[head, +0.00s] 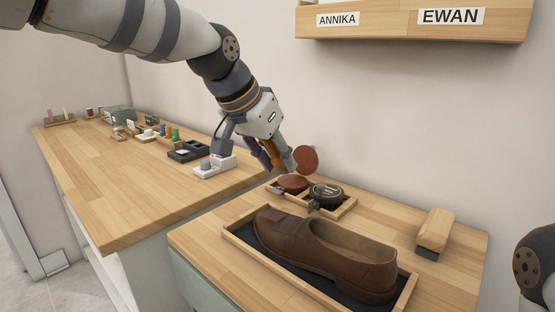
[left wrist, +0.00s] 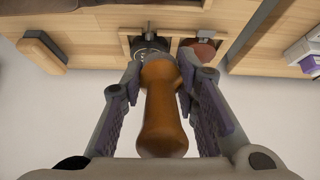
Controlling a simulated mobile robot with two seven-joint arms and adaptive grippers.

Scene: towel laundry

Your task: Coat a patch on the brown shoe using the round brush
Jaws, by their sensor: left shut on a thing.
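The brown shoe (head: 325,250) lies in a shallow wooden tray with a dark lining (head: 234,238), toe to the left. My left gripper (head: 280,160) is above the polish tins, left of and behind the shoe. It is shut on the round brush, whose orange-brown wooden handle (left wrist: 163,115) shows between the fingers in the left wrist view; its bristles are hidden. A brown tin (head: 293,183) and a black-lidded tin (head: 326,193) sit in a small wooden holder (head: 346,206). An upright brown disc (head: 306,159) shows just behind the fingers; I cannot tell whether it is a lid.
A wooden block brush (head: 435,230) lies at the right of the near table. A longer counter (head: 105,185) on the left bears several small items at its back. Wooden cubbies labelled ANNIKA and EWAN (head: 415,20) hang above. The table between shoe tray and block brush is clear.

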